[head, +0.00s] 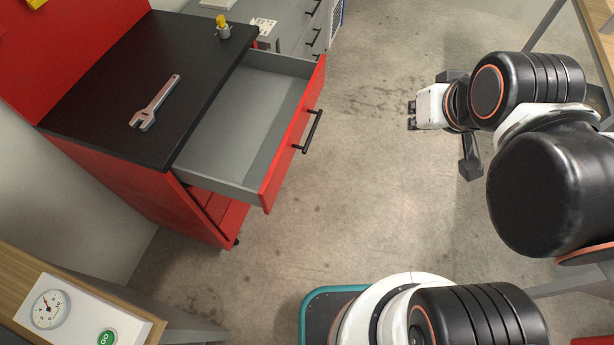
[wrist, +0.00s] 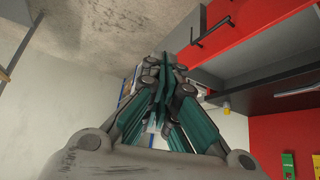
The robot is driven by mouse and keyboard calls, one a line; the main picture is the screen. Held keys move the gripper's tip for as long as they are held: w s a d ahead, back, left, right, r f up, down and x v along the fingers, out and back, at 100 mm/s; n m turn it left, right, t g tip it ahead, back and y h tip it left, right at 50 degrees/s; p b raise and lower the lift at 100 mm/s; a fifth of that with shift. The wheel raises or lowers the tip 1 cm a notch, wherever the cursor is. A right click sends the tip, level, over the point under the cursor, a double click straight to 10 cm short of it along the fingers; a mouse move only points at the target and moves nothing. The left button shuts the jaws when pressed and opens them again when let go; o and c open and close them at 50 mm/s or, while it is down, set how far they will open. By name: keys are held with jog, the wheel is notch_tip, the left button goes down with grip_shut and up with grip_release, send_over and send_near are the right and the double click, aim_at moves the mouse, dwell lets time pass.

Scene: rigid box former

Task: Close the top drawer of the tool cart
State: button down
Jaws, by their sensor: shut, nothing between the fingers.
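The red tool cart (head: 130,190) with a black top stands at the left of the head view. Its top drawer (head: 293,135) is pulled well out, with an empty grey tray inside and a black bar handle (head: 313,131) on its red front. The drawer front also shows in the wrist view (wrist: 235,32), upper right, with its handle. My gripper (head: 411,115) is shut and empty. It is to the right of the drawer front in the head view, apart from the handle, with bare floor between them.
A bench with a gauge box (head: 85,318) is at the lower left. Grey cabinets (head: 285,25) stand behind the cart. The floor right of the drawer is clear.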

jog(key=w+a+f+m+g+y+b, duration=0.1)
jog(key=w+a+f+m+g+b, duration=0.2)
jog(key=a+f+m, duration=0.8)
jog(key=w+a+f+m+g+y+b, duration=0.1)
jog(key=w+a+f+m+g+b, duration=0.2)
jog(key=a+f+m, duration=0.8)
jog(key=shift+w+a+f+y+b, duration=0.4)
jog(key=shift+w+f, duration=0.45)
jog(key=shift+f, duration=3.1)
